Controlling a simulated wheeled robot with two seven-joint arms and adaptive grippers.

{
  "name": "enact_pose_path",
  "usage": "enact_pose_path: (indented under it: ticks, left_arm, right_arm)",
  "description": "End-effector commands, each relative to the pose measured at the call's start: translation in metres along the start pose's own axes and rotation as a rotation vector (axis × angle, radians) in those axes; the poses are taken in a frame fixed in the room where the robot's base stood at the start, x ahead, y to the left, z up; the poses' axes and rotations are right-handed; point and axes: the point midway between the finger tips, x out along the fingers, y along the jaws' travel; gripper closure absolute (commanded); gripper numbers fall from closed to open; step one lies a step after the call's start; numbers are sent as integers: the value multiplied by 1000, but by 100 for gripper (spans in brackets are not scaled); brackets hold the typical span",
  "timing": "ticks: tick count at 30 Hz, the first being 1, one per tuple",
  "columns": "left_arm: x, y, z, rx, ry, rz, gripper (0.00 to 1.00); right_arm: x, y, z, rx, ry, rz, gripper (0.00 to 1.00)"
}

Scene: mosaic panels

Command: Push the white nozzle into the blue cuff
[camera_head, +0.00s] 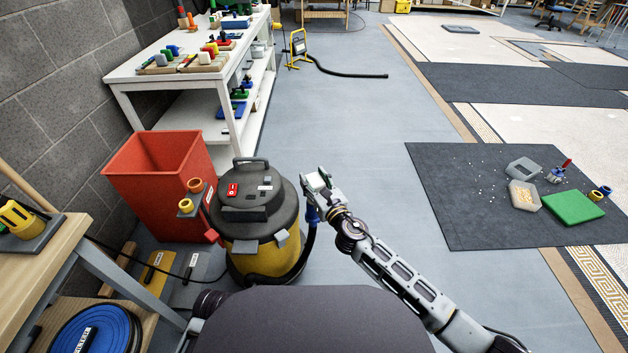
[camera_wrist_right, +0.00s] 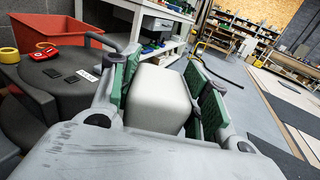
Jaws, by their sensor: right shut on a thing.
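The blue cuff (camera_head: 312,215) stands at the upper end of the dark hose, beside the vacuum cleaner (camera_head: 257,205). My right gripper (camera_head: 318,182) is just above the cuff, at the vacuum's right side. It is shut on a pale block-like piece (camera_wrist_right: 160,98), seen between the green finger pads in the right wrist view; I take it to be the white nozzle. Its lower end is hidden, so I cannot tell whether it touches or enters the cuff. The cuff does not show clearly in the wrist view. My left gripper is not in view.
A red bin (camera_head: 160,180) and a white workbench (camera_head: 128,84) stand to the left. A post beside the vacuum carries yellow and orange round pieces (camera_head: 195,185). The grey floor (camera_head: 370,125) ahead is mostly clear.

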Motion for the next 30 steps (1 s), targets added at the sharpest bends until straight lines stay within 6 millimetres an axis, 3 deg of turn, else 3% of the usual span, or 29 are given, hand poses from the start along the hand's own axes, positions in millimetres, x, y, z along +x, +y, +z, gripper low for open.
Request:
enact_pose_path:
  ticks: [21, 22, 27, 30]
  left_arm:
    - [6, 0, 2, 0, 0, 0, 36]
    - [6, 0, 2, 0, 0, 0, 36]
    - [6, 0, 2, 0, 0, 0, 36]
    - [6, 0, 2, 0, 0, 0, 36]
  right_arm:
    - [0, 0, -8, 0, 0, 0, 79]
    - [0, 0, -8, 0, 0, 0, 50]
    - [0, 0, -8, 0, 0, 0, 29]
    - [0, 0, -8, 0, 0, 0, 29]
